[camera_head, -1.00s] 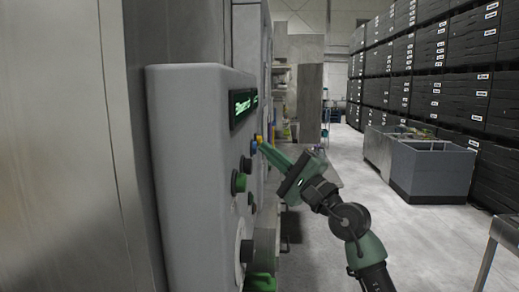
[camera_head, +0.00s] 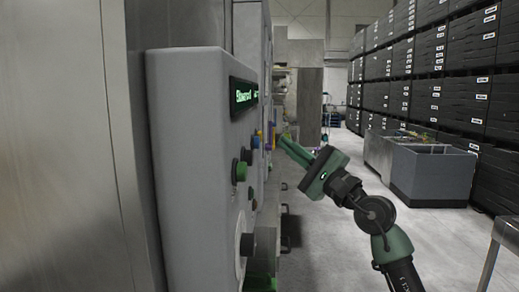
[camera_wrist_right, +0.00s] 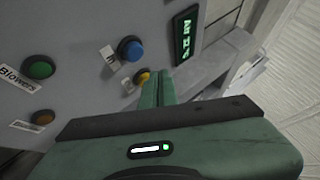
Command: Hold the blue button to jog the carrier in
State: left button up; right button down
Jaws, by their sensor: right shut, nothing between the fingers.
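The blue button (camera_head: 255,142) is on the side face of the grey control panel (camera_head: 188,170), seen edge-on in the head view. In the right wrist view the blue button (camera_wrist_right: 130,48) is a round cap in a dark collar, with a small label beside it. My right gripper (camera_head: 282,141) is shut and empty. Its fingertips are a short way off the panel, to the right of the blue button. In the wrist view its fingers (camera_wrist_right: 158,76) are beside a yellow button (camera_wrist_right: 143,77), below and right of the blue one. My left gripper is not in view.
The panel has a lit green display (camera_head: 244,95), a green button (camera_head: 239,171), an orange button (camera_wrist_right: 43,117) and a black knob (camera_head: 247,244). Grey bins (camera_head: 432,175) and stacked black crates (camera_head: 450,95) stand at the right. The floor between is clear.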

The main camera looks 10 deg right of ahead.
jog(key=shift+s+d+b, duration=0.2)
jog(key=shift+d+b, duration=0.1)
jog(key=shift+d, duration=0.3)
jog(key=shift+s+d+b, duration=0.15)
jog(key=shift+d+b, duration=0.15)
jog(key=shift+d, duration=0.3)
